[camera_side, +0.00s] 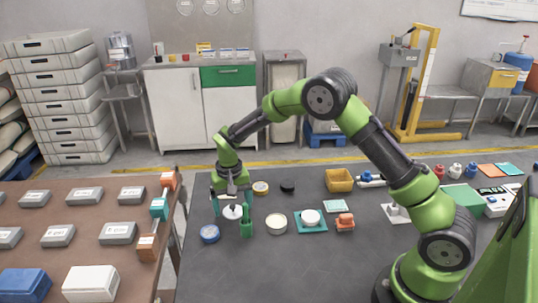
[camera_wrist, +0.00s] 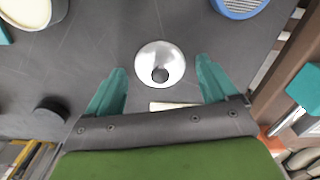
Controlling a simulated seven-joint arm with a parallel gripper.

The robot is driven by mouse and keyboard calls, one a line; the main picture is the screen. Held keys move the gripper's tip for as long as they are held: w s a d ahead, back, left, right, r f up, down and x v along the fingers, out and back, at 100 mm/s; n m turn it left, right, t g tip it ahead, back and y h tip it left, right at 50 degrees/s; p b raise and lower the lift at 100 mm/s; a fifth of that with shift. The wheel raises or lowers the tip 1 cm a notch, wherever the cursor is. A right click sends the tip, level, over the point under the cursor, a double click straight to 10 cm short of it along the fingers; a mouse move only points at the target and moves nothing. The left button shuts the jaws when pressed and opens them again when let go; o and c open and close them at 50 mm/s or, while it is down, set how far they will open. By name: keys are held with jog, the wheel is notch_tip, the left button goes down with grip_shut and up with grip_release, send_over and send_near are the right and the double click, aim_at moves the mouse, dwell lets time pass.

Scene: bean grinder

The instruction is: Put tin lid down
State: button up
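A shiny silver round piece with a darker round centre, which I take for the tin lid, lies between and just beyond my fingers in the wrist view (camera_wrist: 160,62). In the side view it is a small pale disc (camera_side: 232,212) low at the dark table. My gripper (camera_wrist: 162,70) has its two teal fingers spread, with a visible gap on each side of the silver piece. My gripper also shows in the side view (camera_side: 232,220), pointing down close to the table. I cannot tell exactly what the silver piece rests on.
A blue round container (camera_side: 209,233) stands left of my gripper. A cream-topped round tin (camera_side: 277,224) is to the right, beside a teal mat (camera_side: 299,228) with a white round item (camera_side: 311,217). A black round piece (camera_side: 288,186) lies behind. The front table area is clear.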

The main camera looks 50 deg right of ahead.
aim_at(233, 205)
notch_tip(233, 205, up, 13)
jog(key=s+r+t+y, duration=0.1)
jog(key=s+r+t, duration=0.2)
jog(key=s+r, duration=0.8)
jog(key=s+n+t+y, duration=0.1)
jog(key=s+t, duration=0.3)
jog(key=s, duration=1.1)
jog(key=shift+s+a+n, duration=0.2)
jog(key=shift+a+n, duration=0.25)
jog(key=shift+n, duration=0.05)
